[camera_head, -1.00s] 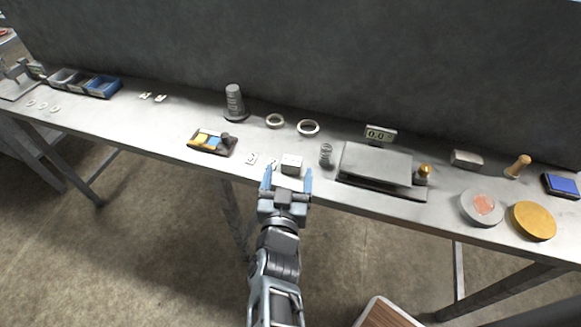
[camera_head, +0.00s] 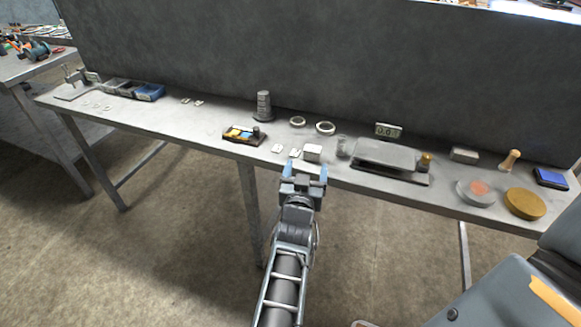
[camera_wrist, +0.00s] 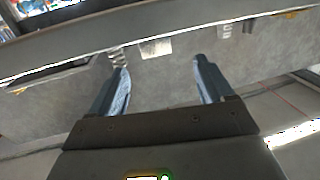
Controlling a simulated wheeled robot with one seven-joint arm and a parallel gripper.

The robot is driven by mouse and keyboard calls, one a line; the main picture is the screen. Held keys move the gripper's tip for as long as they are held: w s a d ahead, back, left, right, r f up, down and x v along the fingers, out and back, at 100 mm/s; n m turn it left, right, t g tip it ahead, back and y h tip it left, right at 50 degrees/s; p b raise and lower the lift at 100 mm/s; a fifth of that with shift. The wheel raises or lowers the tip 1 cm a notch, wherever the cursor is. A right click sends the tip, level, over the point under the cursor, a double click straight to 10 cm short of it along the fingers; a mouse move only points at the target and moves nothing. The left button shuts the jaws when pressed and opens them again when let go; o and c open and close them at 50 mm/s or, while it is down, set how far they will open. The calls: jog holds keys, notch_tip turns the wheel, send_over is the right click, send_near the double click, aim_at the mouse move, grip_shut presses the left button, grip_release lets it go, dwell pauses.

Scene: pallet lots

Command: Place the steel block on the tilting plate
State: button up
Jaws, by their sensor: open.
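A small pale grey block (camera_head: 312,152), probably the steel block, stands near the bench's front edge. In the wrist view a pale block (camera_wrist: 155,48) shows beyond and between the fingertips. A similar grey block (camera_head: 464,154) lies further right at the back. The tilting plate (camera_head: 385,154) is a grey plate on a flat base, with a brass knob at its right end; its tilt is hard to judge. My gripper (camera_head: 305,170) is open and empty at the front edge, just short of the near block. Its fingers (camera_wrist: 163,85) are apart in the wrist view.
A coil spring (camera_head: 343,147) stands between the near block and the plate. White tags (camera_head: 278,149) and a small tray (camera_head: 243,134) lie left. A display (camera_head: 388,130) stands behind the plate. Round discs (camera_head: 524,203) lie right. A dark panel (camera_head: 300,60) backs the bench.

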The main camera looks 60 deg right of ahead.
aim_at(312, 152)
jog(key=shift+x, duration=1.15)
jog(key=p+x, duration=0.1)
jog(key=x, duration=0.3)
jog(key=shift+s+d+r+p, duration=0.1)
jog(key=shift+s+r+p, duration=0.05)
jog(key=shift+s+p, duration=0.25)
jog(key=shift+w+d, duration=0.25)
jog(key=shift+d, duration=0.3)
grip_shut()
